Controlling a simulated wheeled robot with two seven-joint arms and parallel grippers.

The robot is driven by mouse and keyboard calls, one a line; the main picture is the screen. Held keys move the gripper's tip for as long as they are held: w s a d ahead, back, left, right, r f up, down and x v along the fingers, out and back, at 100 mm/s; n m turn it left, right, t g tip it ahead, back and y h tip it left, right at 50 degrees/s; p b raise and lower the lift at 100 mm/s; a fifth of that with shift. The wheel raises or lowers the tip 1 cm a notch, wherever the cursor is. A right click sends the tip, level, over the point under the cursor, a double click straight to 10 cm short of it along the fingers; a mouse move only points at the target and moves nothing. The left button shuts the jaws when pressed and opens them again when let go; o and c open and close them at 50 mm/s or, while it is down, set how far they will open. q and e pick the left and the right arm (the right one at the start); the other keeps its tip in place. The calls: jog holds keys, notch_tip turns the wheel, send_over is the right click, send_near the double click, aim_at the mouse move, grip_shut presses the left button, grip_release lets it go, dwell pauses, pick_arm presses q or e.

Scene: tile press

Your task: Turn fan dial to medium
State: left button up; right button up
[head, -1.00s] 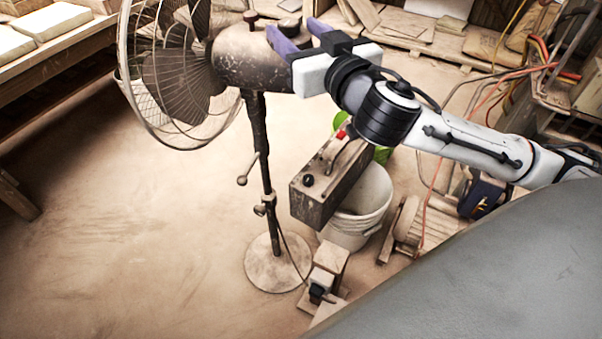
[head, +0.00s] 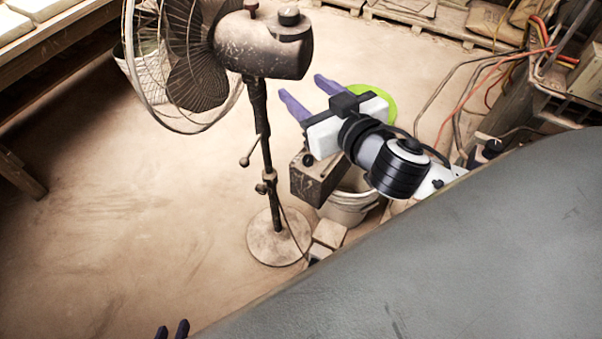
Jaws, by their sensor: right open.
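The fan (head: 198,62) stands left of centre on a thin pole with a round base. Its motor housing (head: 275,52) is dark and worn. A dark round dial (head: 289,16) sits on top of the housing; its setting cannot be read. My right gripper (head: 301,84) is open and empty, its purple fingers below and right of the housing, clear of the dial in the picture.
A metal box (head: 318,182) and a white bucket (head: 350,207) stand right of the pole, partly hidden by my right arm. A green thing (head: 378,98) is behind the gripper. Cables (head: 440,90) hang at right. The floor (head: 120,220) at left is clear.

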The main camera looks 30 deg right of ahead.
pick_arm(q)
jog(key=shift+f+b, duration=0.6)
jog(key=shift+f, duration=0.1)
pick_arm(e)
jog(key=s+a+f+n+g+y, duration=0.1)
jog(key=s+a+f+g, duration=0.1)
jog(key=f, duration=0.8)
jog(key=s+a+f+g+y, duration=0.1)
jog(key=s+a+f+g, duration=0.1)
jog(key=f, duration=0.8)
jog(key=shift+s+a+n, duration=0.4)
jog(key=shift+s+a, duration=0.25)
jog(key=shift+s, duration=0.6)
jog(key=shift+f, duration=0.1)
pick_arm(q)
jog(key=f, duration=0.2)
jog(key=a+f, duration=0.1)
jog(key=shift+s+f, duration=0.2)
jog(key=shift+f, duration=0.15)
pick_arm(e)
jog(key=s+a+f+g+y, duration=0.1)
jog(key=s+a+f+g, duration=0.2)
jog(key=s+f, duration=0.8)
jog(key=shift+s+a+f, duration=0.4)
jog(key=shift+a+f, duration=0.55)
jog(key=shift+a, duration=0.1)
